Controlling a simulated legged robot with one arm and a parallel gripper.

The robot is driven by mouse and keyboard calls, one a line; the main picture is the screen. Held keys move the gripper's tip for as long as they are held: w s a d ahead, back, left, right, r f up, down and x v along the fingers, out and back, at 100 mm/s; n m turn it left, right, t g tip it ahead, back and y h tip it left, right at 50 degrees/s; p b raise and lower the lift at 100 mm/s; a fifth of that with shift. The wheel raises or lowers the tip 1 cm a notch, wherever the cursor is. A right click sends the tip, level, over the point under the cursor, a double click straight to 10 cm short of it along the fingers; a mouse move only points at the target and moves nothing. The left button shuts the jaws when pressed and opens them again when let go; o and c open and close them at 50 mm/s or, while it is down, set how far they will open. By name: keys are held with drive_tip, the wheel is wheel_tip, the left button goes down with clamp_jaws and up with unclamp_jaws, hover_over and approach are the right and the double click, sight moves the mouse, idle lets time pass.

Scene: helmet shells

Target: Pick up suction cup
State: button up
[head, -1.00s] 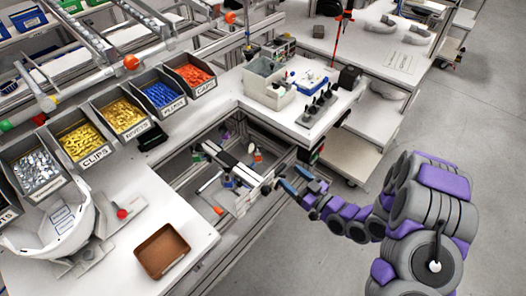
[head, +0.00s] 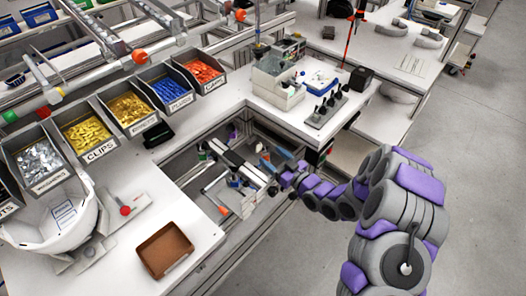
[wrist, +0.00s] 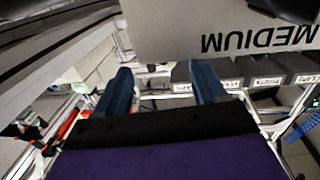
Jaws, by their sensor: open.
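My gripper (head: 274,159) has two blue fingers, open and empty, and reaches over the recessed opening in the workbench. In the wrist view my gripper's fingers (wrist: 163,72) stand apart with nothing between them. I cannot clearly identify a suction cup. Several small dark upright pieces stand in a grey holder (head: 326,109) on the far right bench, and I cannot tell whether they are suction cups. Small tools and bottles (head: 236,180) lie in the recess left of my gripper, too small to name.
Labelled bins, including yellow clips (head: 87,137), line the back left. A brown tray (head: 165,250) and a white helmet shell (head: 62,226) sit on the near bench. A grey panel marked MEDIUM (wrist: 215,30) fills the upper wrist view.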

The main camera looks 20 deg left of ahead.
sight(264, 150)
drive_tip(key=shift+b+x, duration=0.85)
drive_tip(key=shift+x, duration=1.8)
drive_tip(key=shift+s, duration=0.15)
drive_tip(key=shift+c, duration=0.4)
drive_tip(key=c, duration=1.2)
